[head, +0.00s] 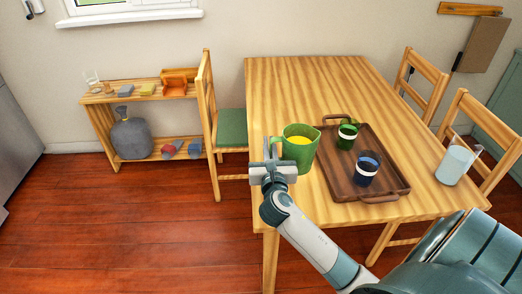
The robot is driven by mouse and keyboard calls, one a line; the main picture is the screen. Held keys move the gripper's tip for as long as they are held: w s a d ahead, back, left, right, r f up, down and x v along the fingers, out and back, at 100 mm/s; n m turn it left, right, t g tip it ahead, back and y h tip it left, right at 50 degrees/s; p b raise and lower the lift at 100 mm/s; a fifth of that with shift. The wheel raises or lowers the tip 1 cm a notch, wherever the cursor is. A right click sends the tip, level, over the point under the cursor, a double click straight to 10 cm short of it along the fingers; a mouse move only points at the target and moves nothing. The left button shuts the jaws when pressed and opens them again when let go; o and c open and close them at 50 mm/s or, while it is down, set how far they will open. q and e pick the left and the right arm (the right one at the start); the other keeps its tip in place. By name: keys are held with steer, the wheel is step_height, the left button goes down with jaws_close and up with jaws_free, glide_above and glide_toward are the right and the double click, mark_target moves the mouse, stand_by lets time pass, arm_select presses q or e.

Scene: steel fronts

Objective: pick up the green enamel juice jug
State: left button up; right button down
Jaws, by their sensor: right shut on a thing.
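The green enamel juice jug (302,151) shows in the head view above the front left part of the wooden table, with yellow juice inside. My right gripper (274,163) is at the jug's left side and is shut on it, at the handle side. The jug looks upright. My left gripper is not in view.
A brown tray (340,187) right of the jug holds a green cup (347,136) and a dark blue cup (366,170). A clear pitcher (455,164) stands at the table's right. Chairs flank the wooden table (300,85), whose back is clear.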

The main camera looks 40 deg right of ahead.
mark_target(288, 134)
steer(key=shift+s+d+r, duration=0.2)
steer(key=shift+d+r, duration=0.3)
steer(key=shift+d, duration=0.3)
steer(key=shift+s+d+r, duration=0.15)
steer(key=shift+d+r, duration=0.4)
steer(key=shift+d, duration=0.3)
steer(key=shift+s+d+r, duration=0.2)
steer(key=shift+d+r, duration=0.3)
steer(key=shift+d, duration=0.3)
steer(key=shift+s+d+r, duration=0.1)
steer(key=shift+d+r, duration=0.2)
steer(key=shift+d, duration=0.1)
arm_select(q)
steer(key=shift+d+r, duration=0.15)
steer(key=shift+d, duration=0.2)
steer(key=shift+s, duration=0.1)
arm_select(e)
steer(key=shift+d+r, duration=0.1)
steer(key=shift+d, duration=0.05)
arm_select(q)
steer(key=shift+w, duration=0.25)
